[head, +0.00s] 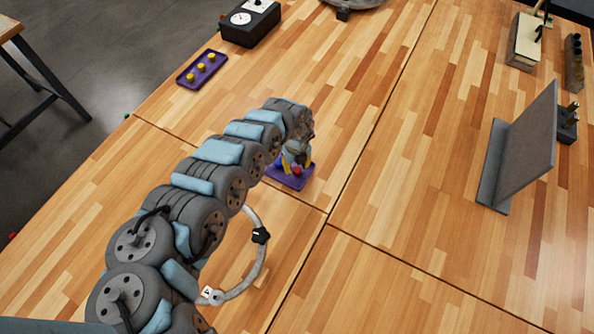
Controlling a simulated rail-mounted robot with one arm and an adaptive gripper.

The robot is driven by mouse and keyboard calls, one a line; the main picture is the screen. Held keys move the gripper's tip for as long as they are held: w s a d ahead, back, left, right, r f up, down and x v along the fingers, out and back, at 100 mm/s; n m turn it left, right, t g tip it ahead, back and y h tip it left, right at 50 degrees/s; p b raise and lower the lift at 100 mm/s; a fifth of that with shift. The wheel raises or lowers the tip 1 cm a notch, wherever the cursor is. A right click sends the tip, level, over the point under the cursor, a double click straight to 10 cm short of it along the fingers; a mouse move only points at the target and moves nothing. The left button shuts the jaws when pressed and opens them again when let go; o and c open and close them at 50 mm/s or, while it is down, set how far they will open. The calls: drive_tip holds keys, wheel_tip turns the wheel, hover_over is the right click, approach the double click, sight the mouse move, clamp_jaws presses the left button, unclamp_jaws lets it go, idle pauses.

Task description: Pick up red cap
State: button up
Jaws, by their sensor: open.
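A red cap (297,170) sits on a purple tray (287,180) near the middle of the table in the head view. My gripper (296,161) is over this tray, pointing down, close above the red cap. It is open, with yellow parts to the left and right of the cap. From this angle I cannot tell whether the gripper touches the cap. My arm and gripper hide the back of the tray and whatever stands there.
A second purple tray (201,70) with yellow caps lies at the back left, near a black gauge box (250,22). A grey angled plate (519,150) stands at the right. The wooden table (400,215) is clear between the near tray and the plate.

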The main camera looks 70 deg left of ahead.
sight(297, 169)
drive_tip(key=shift+w+f, duration=0.2)
drive_tip(key=shift+f, duration=1.15)
drive_tip(key=shift+s+f, duration=0.15)
drive_tip(key=shift+f, duration=0.3)
drive_tip(key=shift+c, duration=0.3)
drive_tip(key=c, duration=0.6)
